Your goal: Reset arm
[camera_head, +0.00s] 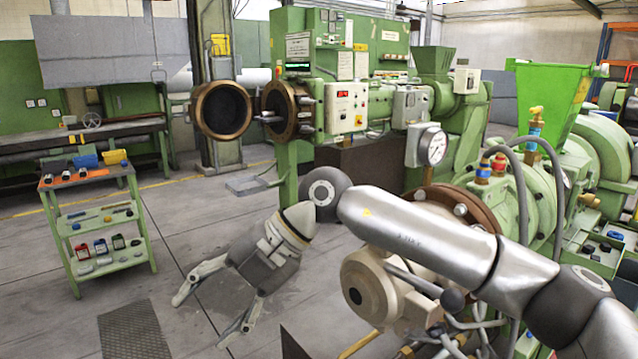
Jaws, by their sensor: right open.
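My right arm comes in from the right in the head view, a silver link across the green machine. My right gripper (203,306) hangs at its end, pointing down and to the left over the bare grey floor. Its two fingers are spread apart with nothing between them. My left gripper and left arm are not in the picture.
A green cart (100,225) with tools and small boxes stands at the left. A green extruder (345,110) with an open round flange (222,111) is at the back. Open floor lies between.

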